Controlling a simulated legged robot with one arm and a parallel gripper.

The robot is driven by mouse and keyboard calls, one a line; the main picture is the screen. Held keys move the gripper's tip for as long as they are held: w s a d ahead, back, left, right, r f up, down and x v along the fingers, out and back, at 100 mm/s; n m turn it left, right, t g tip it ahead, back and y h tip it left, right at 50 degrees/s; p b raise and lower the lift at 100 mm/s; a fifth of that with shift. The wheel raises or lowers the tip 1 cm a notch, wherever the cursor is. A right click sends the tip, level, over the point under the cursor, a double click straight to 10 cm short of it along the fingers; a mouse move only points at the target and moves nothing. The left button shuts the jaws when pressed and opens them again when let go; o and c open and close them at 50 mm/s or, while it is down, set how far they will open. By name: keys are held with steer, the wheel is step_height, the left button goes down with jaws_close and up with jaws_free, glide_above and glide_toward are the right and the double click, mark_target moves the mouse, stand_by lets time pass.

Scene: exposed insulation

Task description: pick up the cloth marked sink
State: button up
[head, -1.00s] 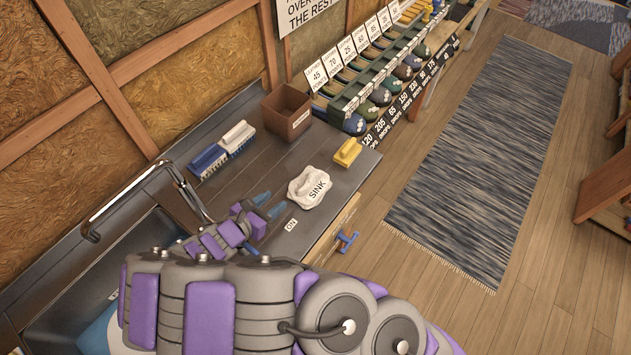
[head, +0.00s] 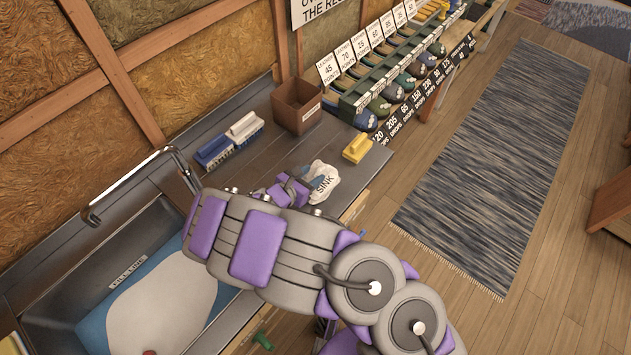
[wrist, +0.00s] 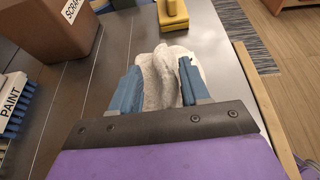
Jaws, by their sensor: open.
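The white cloth marked SINK (head: 325,184) lies crumpled on the dark counter, partly hidden by my gripper in the head view. In the wrist view the cloth (wrist: 160,76) shows between and beyond my two blue fingers. My gripper (wrist: 160,88) is open, with one finger at the cloth's left side and the other over its right part. I cannot tell whether the fingers touch it. In the head view my gripper (head: 308,184) is at the cloth's left side.
A yellow block-shaped brush (head: 357,148) sits beyond the cloth. A brown bin (head: 298,106) marked SCRAP and blue and white brushes (head: 228,142) stand farther back and left. A sink basin (head: 150,235) is at the left. The counter's front edge is close on the right.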

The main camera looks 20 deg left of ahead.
mark_target(314, 175)
steer(key=x, duration=0.3)
steer(key=shift+w+d+f+b, duration=0.15)
steer(key=shift+w+d+b, duration=0.05)
steer(key=shift+d+b, duration=0.15)
steer(key=shift+a, duration=0.1)
steer(key=shift+a, duration=0.1)
steer(key=shift+c, duration=1.4)
jaws_close()
